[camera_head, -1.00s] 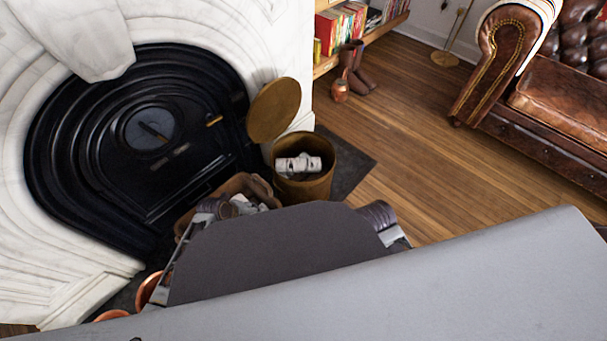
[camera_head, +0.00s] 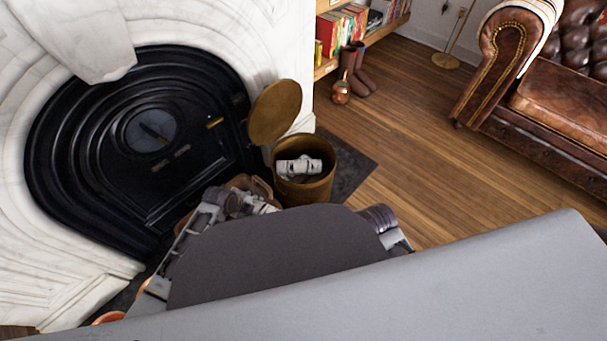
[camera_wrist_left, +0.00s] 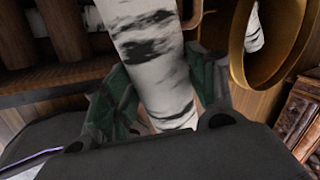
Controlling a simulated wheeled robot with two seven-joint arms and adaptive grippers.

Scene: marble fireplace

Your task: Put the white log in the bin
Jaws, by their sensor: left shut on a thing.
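A white log with black bark marks (camera_wrist_left: 150,40) is held between the green-padded fingers of my left gripper (camera_wrist_left: 162,75) in the left wrist view. The bin is a round brass bucket (camera_head: 312,191) beside the fireplace in the head view, with its lid (camera_head: 274,112) tipped open. Another white log (camera_head: 299,168) lies inside it. The brass bin also shows at the upper right of the left wrist view (camera_wrist_left: 238,50), to the right of the held log. In the head view my own body hides most of my left gripper. My right gripper is not visible.
A brown basket (camera_head: 252,184) stands left of the bin, mostly hidden by my left arm. The black fireplace (camera_head: 180,160) and white marble surround (camera_head: 210,40) lie behind. Boots (camera_head: 355,68) and a leather sofa (camera_head: 560,100) stand farther right, with open wooden floor between.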

